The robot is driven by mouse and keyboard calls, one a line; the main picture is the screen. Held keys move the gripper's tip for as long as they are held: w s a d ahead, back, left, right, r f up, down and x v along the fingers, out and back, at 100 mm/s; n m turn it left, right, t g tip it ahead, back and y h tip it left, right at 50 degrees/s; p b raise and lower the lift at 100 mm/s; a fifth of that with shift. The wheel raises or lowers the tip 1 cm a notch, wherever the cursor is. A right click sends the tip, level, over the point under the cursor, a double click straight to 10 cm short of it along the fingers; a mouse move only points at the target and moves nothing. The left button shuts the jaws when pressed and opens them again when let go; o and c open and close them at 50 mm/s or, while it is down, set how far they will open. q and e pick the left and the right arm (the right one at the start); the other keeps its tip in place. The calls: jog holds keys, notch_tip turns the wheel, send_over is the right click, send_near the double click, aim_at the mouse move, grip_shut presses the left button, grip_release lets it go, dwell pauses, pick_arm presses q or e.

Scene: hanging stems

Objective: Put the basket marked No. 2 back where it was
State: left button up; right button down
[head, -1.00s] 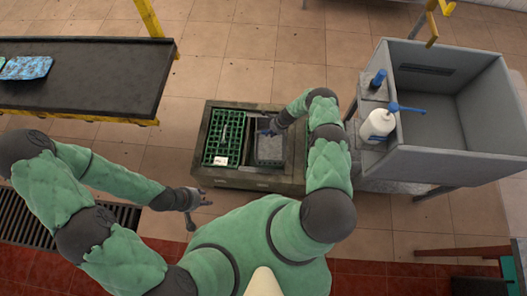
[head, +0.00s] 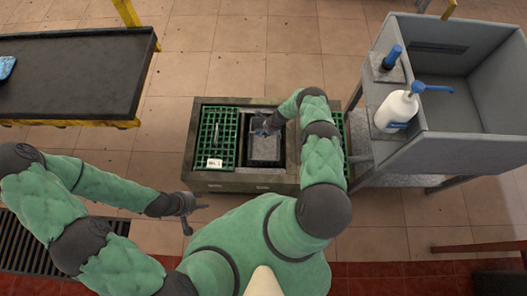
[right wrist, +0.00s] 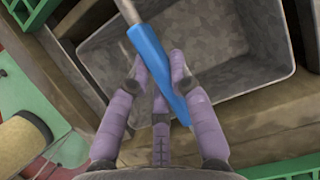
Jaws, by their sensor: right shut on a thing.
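The grey basket (head: 265,149) is in or just over the dark opening of the floor frame; its exact height is hard to tell. In the right wrist view the basket (right wrist: 210,60) is a grey, open tray with a metal rod and a blue grip (right wrist: 152,62). My right gripper (head: 263,128) is shut on the blue grip, with its fingers (right wrist: 158,78) around it. No number is visible on the basket. My left gripper (head: 193,208) is empty, with fingers spread, left of the frame's front edge.
The stone-like frame (head: 225,187) surrounds the opening. A green grate (head: 217,135) with a small white label (head: 215,163), too small to read, lies left of it. A grey sink (head: 465,100) with a white pump bottle (head: 395,112) stands right. A dark table (head: 70,75) stands left.

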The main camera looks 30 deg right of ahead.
notch_tip(320, 180, down, 4)
jog(key=b, duration=0.9)
send_near(265, 140)
jog(key=a+f, duration=0.2)
jog(key=s+a+f, duration=0.1)
jog(key=a+f, duration=0.2)
jog(key=shift+s+a, duration=0.25)
jog(key=shift+a, duration=0.1)
jog(key=shift+r+p, duration=0.1)
jog(key=shift+p, duration=0.2)
jog(key=c, duration=1.1)
grip_release()
